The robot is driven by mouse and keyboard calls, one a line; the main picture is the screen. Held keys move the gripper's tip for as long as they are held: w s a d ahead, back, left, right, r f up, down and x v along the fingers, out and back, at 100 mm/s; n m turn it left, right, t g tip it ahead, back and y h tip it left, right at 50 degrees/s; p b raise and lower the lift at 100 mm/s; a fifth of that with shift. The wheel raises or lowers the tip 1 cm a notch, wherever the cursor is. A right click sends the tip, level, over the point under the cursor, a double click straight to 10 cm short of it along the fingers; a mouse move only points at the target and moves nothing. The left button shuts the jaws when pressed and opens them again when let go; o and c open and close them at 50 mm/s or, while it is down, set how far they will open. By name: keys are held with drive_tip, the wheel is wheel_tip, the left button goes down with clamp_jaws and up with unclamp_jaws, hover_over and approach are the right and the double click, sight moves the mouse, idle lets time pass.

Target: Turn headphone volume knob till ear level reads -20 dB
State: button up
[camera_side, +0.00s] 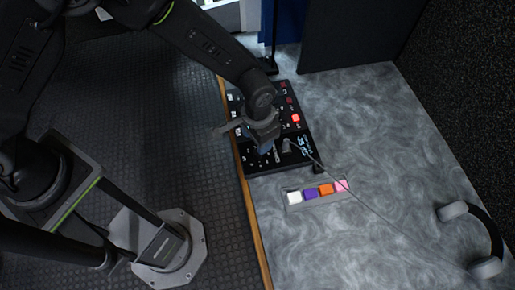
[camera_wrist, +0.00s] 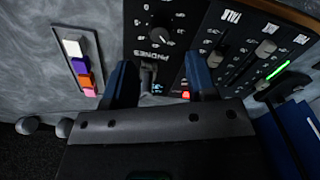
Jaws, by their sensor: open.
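The black audio panel (camera_side: 302,147) lies on the grey desk, partly covered by my gripper (camera_side: 258,143) in the side view. In the wrist view, a dark round knob (camera_wrist: 158,38) with a pale pointer mark sits above the word PHONES. My gripper (camera_wrist: 162,72) is open, its two dark blue fingers apart over the panel, with the knob beyond the gap and not between the tips. A grey plug (camera_wrist: 148,73) sits in the panel near the left finger. A small cyan readout (camera_wrist: 157,88) is lit but too small to read.
A cable runs from the panel to grey headphones (camera_side: 486,265) at the right. A strip of coloured keys (camera_side: 318,192) lies beside the panel. Faders (camera_wrist: 265,48) and a green level bar (camera_wrist: 277,70) are right of the gripper. The right desk area is mostly clear.

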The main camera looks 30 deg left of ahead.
wheel_tip(320, 180, down, 7)
drive_tip(key=shift+r, duration=0.15)
drive_tip(key=c, duration=0.9)
